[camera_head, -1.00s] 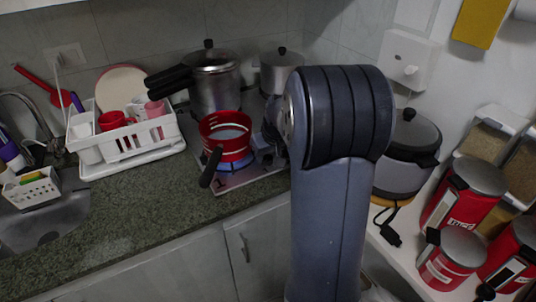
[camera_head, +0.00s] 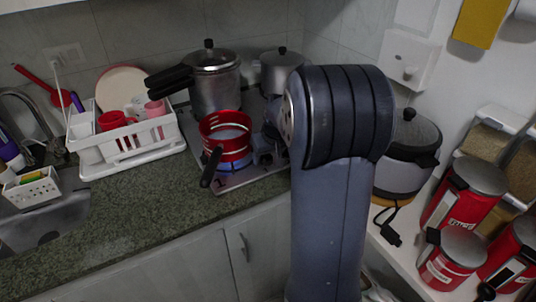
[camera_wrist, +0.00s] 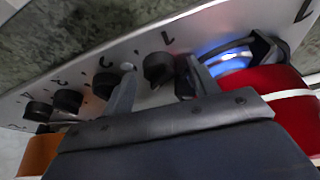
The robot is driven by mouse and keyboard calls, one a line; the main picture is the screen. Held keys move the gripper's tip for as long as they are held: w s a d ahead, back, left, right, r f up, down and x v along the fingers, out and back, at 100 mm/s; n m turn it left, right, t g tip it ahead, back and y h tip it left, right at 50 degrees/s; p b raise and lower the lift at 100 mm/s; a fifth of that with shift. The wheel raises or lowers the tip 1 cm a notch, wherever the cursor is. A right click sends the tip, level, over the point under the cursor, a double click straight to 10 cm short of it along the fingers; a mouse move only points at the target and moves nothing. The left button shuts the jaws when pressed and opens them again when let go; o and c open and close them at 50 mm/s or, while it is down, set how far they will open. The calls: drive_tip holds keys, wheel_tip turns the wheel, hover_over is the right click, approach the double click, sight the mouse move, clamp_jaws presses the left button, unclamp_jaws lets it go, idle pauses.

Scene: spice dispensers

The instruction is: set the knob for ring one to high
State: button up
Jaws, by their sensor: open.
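The silver stove panel (camera_wrist: 215,25) runs diagonally across the wrist view with several black knobs along it. One black knob (camera_wrist: 158,68), beside a mark that looks like "1", lies between the fingertips of my gripper (camera_wrist: 161,72). My gripper is open, one finger on each side of this knob; I cannot tell whether they touch it. The knob's exact setting is not readable. A blue glow (camera_wrist: 228,62) shows at a ring beside the red pot (camera_wrist: 285,90). In the head view the red pot (camera_head: 225,145) stands on the stove, left of my arm, which hides much of the stove.
A pressure cooker (camera_head: 214,82) and another metal pot (camera_head: 278,72) stand behind. A white dish rack (camera_head: 150,135) is on the counter at left, by the sink. A rice cooker (camera_head: 398,175) and red canisters (camera_head: 453,255) stand at right. The front counter (camera_head: 140,215) is clear.

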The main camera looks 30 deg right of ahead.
drive_tip(key=v, duration=1)
drive_tip(key=shift+s+r, duration=0.2)
drive_tip(key=shift+r, duration=0.15)
drive_tip(key=x, duration=1.1)
drive_tip(key=shift+r, duration=0.1)
